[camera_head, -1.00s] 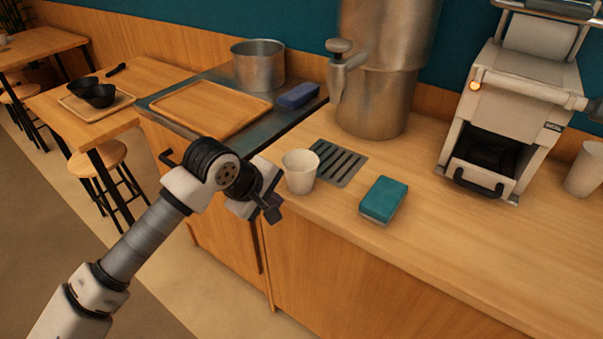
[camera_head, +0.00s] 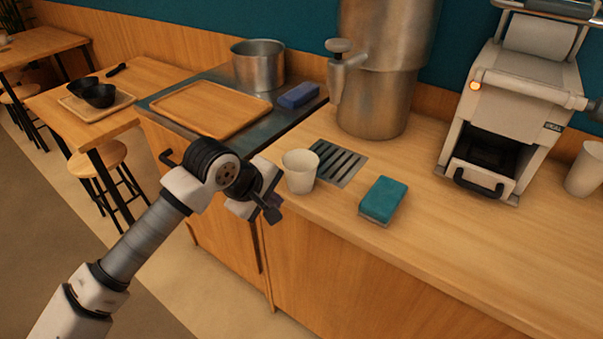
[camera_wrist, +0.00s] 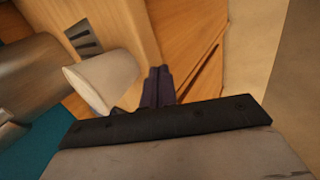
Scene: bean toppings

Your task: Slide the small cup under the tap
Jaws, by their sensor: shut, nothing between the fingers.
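The small white cup (camera_head: 300,171) stands upright on the counter, at the near left corner of the dark slatted drain grate (camera_head: 338,162). The tap (camera_head: 339,70) is on the tall metal urn (camera_head: 377,105) behind the grate. My gripper (camera_head: 272,213) is at the counter's front edge, to the left and front of the cup. In the wrist view the cup (camera_wrist: 103,80) is left of my shut, empty fingers (camera_wrist: 158,86). A small gap or light contact between fingers and cup cannot be told apart. The grate (camera_wrist: 84,38) lies beyond the cup.
A teal sponge (camera_head: 383,200) lies right of the cup. A blue block (camera_head: 298,95), a wooden tray (camera_head: 212,109) and a metal pot (camera_head: 258,66) are at the back left. A white machine (camera_head: 512,100) and another cup (camera_head: 585,170) stand at right. The front right counter is clear.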

